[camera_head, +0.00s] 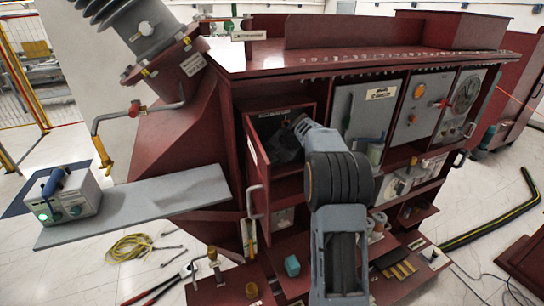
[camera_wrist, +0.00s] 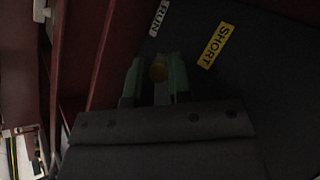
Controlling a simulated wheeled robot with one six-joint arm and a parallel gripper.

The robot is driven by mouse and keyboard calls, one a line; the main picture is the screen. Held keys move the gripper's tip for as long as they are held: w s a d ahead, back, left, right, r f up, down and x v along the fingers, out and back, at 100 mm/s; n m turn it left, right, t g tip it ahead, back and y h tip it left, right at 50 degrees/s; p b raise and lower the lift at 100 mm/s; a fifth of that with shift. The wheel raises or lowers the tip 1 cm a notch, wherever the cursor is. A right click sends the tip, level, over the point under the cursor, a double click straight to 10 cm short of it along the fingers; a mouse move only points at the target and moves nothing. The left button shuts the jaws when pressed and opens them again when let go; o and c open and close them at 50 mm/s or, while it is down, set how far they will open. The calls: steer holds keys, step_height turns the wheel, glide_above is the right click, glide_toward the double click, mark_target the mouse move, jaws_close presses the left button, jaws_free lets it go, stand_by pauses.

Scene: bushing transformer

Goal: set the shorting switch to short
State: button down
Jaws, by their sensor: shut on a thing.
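My gripper (camera_wrist: 156,82) has its two green fingertips closed around a small yellowish knob (camera_wrist: 159,67), which appears to be the shorting switch's handle. A white RUN label (camera_wrist: 160,17) is above the knob in the wrist view, and a yellow SHORT label (camera_wrist: 216,46) is to its upper right, both on a dark panel. The knob lies apart from both labels; its exact setting is too dark to tell. In the head view my arm reaches into the open compartment (camera_head: 262,122) at the cabinet's upper left, and my fingertips and the switch are hidden.
The red cabinet's compartment walls (camera_wrist: 100,55) stand close at the left in the wrist view. Grey panels (camera_head: 372,108) are right of the compartment. A grey shelf (camera_head: 165,200) with a small switch box (camera_head: 65,200) extends left. Cables and tools lie on the floor.

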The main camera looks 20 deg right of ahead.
steer(key=c, duration=1.1)
jaws_free()
steer(key=shift+o, duration=0.2)
steer(key=shift+r, duration=0.1)
steer(key=b+v, duration=0.3)
steer(key=v, duration=1)
steer(key=shift+s+r, duration=0.2)
steer(key=shift+s, duration=0.05)
steer(key=shift+d, duration=0.15)
